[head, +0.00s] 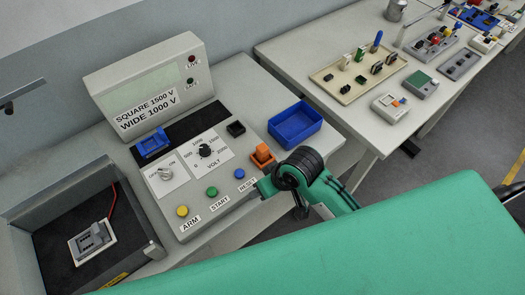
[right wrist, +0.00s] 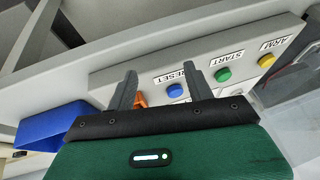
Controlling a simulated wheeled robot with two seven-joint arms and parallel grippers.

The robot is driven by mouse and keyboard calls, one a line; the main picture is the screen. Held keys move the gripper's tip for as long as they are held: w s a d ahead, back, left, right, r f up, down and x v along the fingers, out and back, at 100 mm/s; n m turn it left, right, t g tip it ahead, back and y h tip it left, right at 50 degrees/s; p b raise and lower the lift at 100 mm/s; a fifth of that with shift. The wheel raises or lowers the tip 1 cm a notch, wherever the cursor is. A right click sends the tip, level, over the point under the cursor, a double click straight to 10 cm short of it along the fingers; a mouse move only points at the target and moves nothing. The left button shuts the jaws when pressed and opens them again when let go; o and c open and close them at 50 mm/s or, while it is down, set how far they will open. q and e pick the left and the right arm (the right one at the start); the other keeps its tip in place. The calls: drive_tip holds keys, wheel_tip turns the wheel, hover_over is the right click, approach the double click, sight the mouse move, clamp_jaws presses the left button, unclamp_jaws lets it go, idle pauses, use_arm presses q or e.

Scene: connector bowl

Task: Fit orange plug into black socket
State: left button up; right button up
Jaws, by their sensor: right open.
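The orange plug (head: 263,152) sits upright at the right edge of the grey console, in front of the blue bin. In the right wrist view a bit of orange (right wrist: 141,100) shows beside the left finger, mostly hidden by it. A small square black socket (head: 236,129) is on the console top, behind and left of the plug. My right gripper (head: 264,184) is just in front of the plug; its fingers are hidden in the head view. In the right wrist view the gripper (right wrist: 158,76) is open with nothing held between its fingers. My left gripper is not in view.
The console (head: 222,165) carries a dial, a switch and yellow, green and blue buttons. A blue bin (head: 296,124) stands behind the plug. An open dark tray (head: 60,250) holds a grey fixture at left. A table with a beige connector board (head: 345,92) is at right.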

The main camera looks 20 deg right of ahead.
drive_tip(key=shift+n+g+y, duration=0.3)
drive_tip(key=shift+n, duration=0.2)
drive_tip(key=w+a+r, duration=0.3)
drive_tip(key=shift+w+a+r, duration=0.1)
drive_tip(key=shift+w+r, duration=0.1)
drive_tip(key=shift+r, duration=0.1)
wheel_tip(320, 180, up, 3)
drive_tip(key=w+g, duration=0.1)
drive_tip(key=w, duration=0.2)
wheel_tip(320, 180, up, 8)
drive_tip(key=f+g+h, duration=0.1)
drive_tip(key=g+h, duration=0.1)
drive_tip(key=h, duration=0.2)
hover_over(262, 146)
drive_tip(key=shift+m, duration=0.3)
wheel_tip(262, 146, down, 7)
drive_tip(key=shift+s+a+f+p, duration=0.1)
drive_tip(key=shift+f+p, duration=0.05)
drive_tip(key=shift+p, duration=0.8)
drive_tip(key=shift+f+p, duration=0.35)
drive_tip(key=shift+f, duration=0.15)
wheel_tip(262, 146, down, 4)
drive_tip(key=shift+r+p, duration=0.2)
drive_tip(key=shift+p, duration=0.5)
drive_tip(key=shift+f, duration=0.4)
drive_tip(key=shift+c, duration=0.4)
